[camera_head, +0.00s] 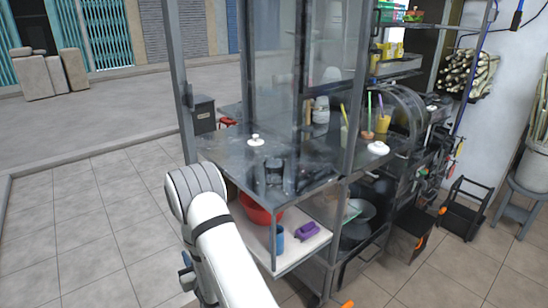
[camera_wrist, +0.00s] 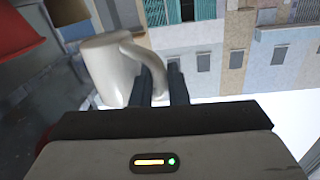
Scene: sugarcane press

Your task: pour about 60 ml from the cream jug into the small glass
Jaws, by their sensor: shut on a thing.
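The cream jug (camera_wrist: 106,72) shows pale and smooth in the wrist view, left of the middle, with its curved handle (camera_wrist: 138,52) on the right. My gripper (camera_wrist: 160,80) is shut on the handle, with a dark finger on each side of it. The wrist picture is upside down, with buildings at the top and sky below. I cannot see what is in the jug or judge its tilt exactly. In the head view my arm is at the lower middle, and I cannot make out the jug or gripper clearly. I cannot pick out the small glass in either view.
A glass-walled stall with a dark counter (camera_head: 228,152) stands ahead. A small white object (camera_head: 256,140) is on the counter. A red bowl (camera_head: 258,209), a blue cup (camera_head: 279,235) and a purple item (camera_head: 307,231) are on the shelf below. Tiled floor (camera_head: 95,215) is clear at left.

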